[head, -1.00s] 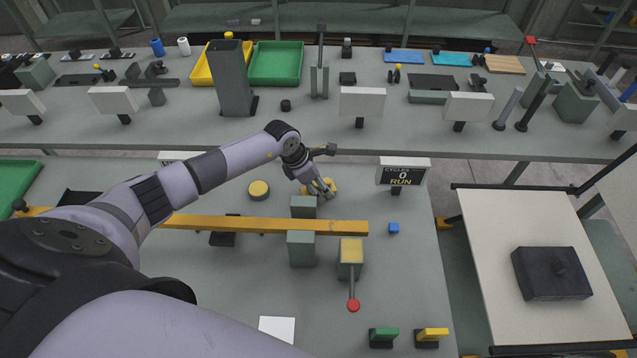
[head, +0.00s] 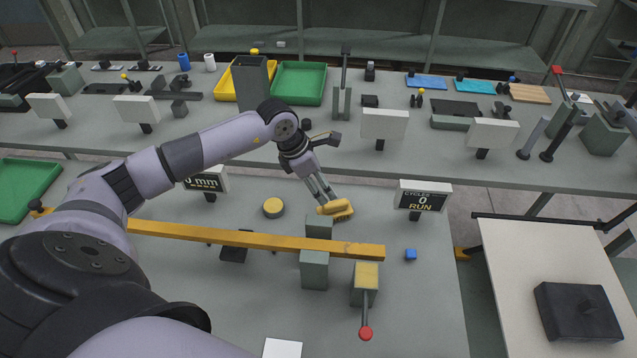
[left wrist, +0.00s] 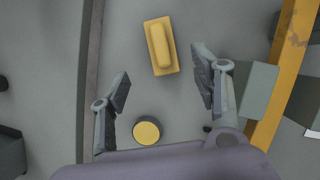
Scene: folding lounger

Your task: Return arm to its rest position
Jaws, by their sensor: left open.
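My left arm reaches in from the left in the head view. My left gripper (head: 320,190) is open and empty above the near table, just behind the grey block under the orange bar. In the left wrist view the two fingers of the left gripper (left wrist: 160,92) stand wide apart. A yellow piece with a raised handle (left wrist: 160,46) lies on the table beyond the fingertips, apart from them; it also shows in the head view (head: 337,209). A round yellow-topped black piece (head: 273,207) sits to the left of the gripper. My right gripper is not in view.
An orange bar (head: 250,239) spans the near table beside grey blocks (head: 314,270). The back table holds trays and fixtures.

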